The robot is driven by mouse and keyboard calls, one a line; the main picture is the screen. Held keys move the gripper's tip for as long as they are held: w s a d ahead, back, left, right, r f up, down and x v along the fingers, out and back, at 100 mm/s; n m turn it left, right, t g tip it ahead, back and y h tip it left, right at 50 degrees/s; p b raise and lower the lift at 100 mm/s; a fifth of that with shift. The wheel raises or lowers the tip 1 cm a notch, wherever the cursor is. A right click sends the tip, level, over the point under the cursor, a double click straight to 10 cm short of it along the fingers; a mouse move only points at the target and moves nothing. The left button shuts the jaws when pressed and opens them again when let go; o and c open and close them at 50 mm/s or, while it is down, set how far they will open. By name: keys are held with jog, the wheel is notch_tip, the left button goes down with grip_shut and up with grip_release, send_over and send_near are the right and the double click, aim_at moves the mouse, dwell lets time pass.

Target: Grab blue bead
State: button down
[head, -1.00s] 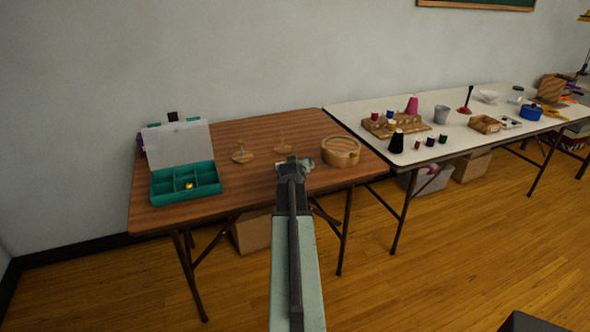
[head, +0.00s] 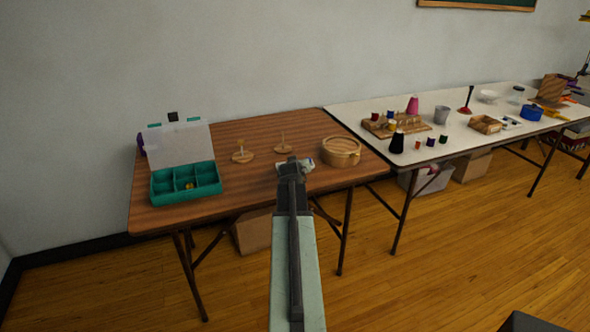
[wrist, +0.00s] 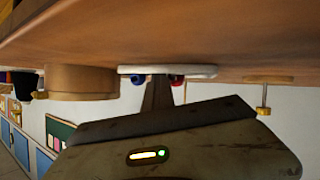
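The wrist view is upside down, with the wooden tabletop at its top. A blue bead (wrist: 138,79) sits at a pale, flat dish (wrist: 192,71), with a red bead (wrist: 175,80) beside it. My gripper (wrist: 157,92) reaches toward the dish, its narrow dark end in line with the space between the two beads. In the head view my gripper (head: 292,166) is over the front right of the brown table, and the dish (head: 309,164) is mostly hidden behind it. The blue bead is not clear there. The finger spacing cannot be made out.
A round wooden box (head: 341,152) stands close to the right of my gripper. Two wooden spindle stands (head: 243,156) are behind and left. A teal compartment box (head: 187,194) with a yellow bead is at the left. A white table (head: 460,135) holds craft items.

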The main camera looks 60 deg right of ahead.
jog(key=c, duration=1.6)
grip_release()
jog(key=shift+o, duration=0.2)
jog(key=shift+s+a, duration=0.1)
jog(key=shift+a, duration=0.05)
